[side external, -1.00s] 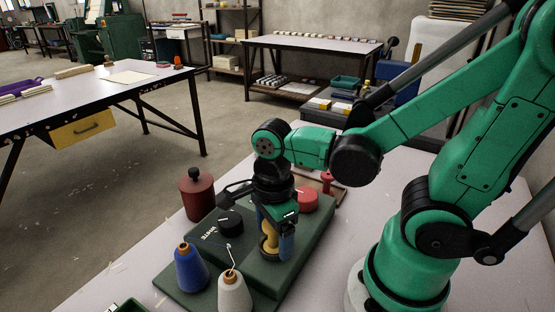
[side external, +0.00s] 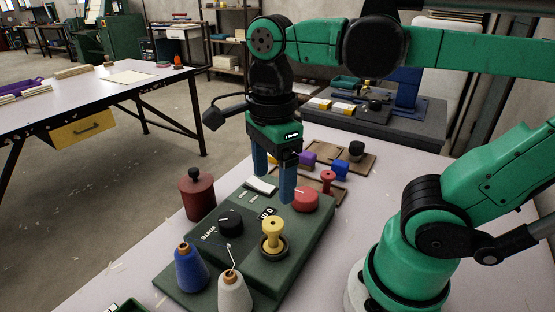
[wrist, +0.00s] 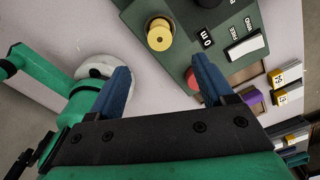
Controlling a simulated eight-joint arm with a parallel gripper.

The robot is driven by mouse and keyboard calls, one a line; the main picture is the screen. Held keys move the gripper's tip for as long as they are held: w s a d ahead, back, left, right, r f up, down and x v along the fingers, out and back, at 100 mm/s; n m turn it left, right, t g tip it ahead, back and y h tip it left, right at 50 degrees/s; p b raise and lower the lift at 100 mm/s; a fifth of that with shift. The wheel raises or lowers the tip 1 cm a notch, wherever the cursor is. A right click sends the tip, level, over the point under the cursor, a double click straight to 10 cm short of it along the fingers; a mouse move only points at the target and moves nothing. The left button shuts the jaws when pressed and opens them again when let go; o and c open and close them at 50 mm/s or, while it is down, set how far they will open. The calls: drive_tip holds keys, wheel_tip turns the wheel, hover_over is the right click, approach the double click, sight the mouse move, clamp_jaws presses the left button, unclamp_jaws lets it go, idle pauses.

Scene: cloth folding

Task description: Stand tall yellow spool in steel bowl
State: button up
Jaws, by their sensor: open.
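The tall yellow spool (side external: 272,233) stands upright on the green machine's deck. Its base sits inside a dark round bowl (side external: 264,252), whose rim shows around it. In the wrist view the spool (wrist: 160,38) appears beyond the fingertips, near the top. My gripper (side external: 273,190) is open and empty, raised above the deck and behind the spool in the side view. Its two blue fingers are apart with nothing between them, as the wrist view also shows (wrist: 161,66). The spool's foot is partly hidden by the bowl rim.
The green machine (side external: 300,236) carries a black knob (side external: 230,222) and a red knob (side external: 306,200). A blue cone (side external: 190,270) and a white cone (side external: 234,293) stand at the front. A dark red canister (side external: 197,194) is at left. Small spools sit on brown boards behind.

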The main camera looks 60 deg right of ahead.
drive_tip(key=shift+r, duration=0.3)
drive_tip(key=shift+w+n, duration=0.1)
drive_tip(key=shift+n, duration=0.2)
drive_tip(key=shift+w+d+f+n+t, duration=0.1)
drive_tip(key=shift+w+f+n+t, duration=0.2)
drive_tip(key=shift+n, duration=0.5)
drive_tip(key=w+d+f+n+t, duration=0.1)
drive_tip(key=w+f+n+t, duration=0.1)
drive_tip(key=n, duration=0.8)
drive_tip(key=w+d+f+n+t, duration=0.1)
drive_tip(key=w+f+n+t, duration=0.1)
drive_tip(key=n, duration=0.9)
drive_tip(key=w+t, duration=0.1)
drive_tip(key=t, duration=0.1)
drive_tip(key=shift+w+d+t, duration=0.15)
drive_tip(key=shift+w+t, duration=0.05)
drive_tip(key=shift+t, duration=0.1)
